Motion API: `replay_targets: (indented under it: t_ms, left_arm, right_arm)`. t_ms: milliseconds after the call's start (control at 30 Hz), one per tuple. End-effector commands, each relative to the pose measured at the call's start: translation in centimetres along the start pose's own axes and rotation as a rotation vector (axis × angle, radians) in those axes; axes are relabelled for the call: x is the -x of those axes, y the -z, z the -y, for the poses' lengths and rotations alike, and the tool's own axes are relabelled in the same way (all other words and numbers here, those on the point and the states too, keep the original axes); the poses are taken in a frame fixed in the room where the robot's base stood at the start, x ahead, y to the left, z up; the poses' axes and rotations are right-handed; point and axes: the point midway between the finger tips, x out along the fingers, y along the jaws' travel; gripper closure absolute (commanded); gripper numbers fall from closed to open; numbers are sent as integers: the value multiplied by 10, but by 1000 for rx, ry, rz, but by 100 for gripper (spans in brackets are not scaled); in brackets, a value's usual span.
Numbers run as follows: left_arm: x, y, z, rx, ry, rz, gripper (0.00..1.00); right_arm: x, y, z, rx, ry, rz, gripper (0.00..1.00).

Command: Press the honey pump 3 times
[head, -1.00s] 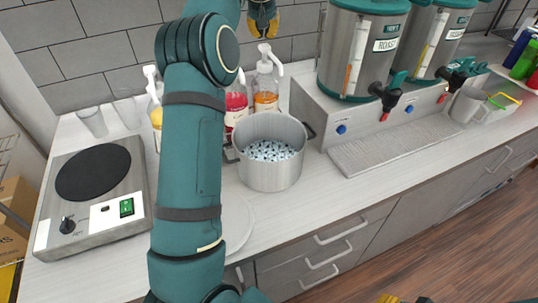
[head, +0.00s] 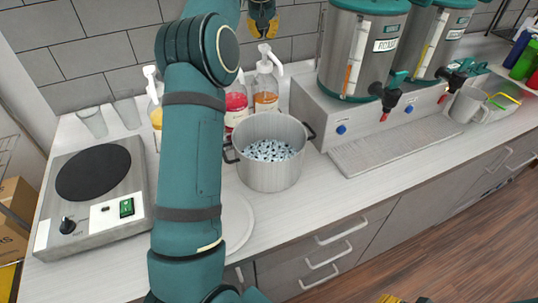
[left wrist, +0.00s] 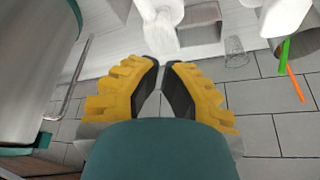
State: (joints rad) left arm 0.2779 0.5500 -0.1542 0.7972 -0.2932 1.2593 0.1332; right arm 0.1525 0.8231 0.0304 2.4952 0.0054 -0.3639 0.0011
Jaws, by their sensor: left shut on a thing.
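A clear pump bottle of amber liquid (head: 266,100), which looks like the honey, stands upright at the back of the counter. Its white pump head (head: 266,55) is raised. My left gripper (head: 263,35) is above the pump head, apart from it in the head view. In the left wrist view its yellow fingers (left wrist: 161,65) come close together at the tips, with nothing visible between them. A white pump (left wrist: 163,22) shows beyond the tips there. Only yellow edges, probably of my right gripper (head: 388,299), show at the bottom of the head view.
A red bottle (head: 236,103) stands beside the amber one, and a yellow bottle (head: 155,114) is partly behind my left arm. A steel pot (head: 270,172) stands in front. Drink dispensers (head: 362,55) are close on the right. A hot plate (head: 95,190) is at left.

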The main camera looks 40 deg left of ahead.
Motion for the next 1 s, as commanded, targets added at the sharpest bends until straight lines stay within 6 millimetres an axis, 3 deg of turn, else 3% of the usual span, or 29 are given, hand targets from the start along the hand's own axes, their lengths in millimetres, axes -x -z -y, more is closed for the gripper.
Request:
replay_targets:
  t_ms: [300,1000]
  left_arm:
    - [-1,-1,0,0,0,0,100]
    - [-25,-11,0,0,0,0,100]
  right_arm:
    - [-1,0,0,0,0,0,53]
    - [-17,-2,-7,0,0,0,53]
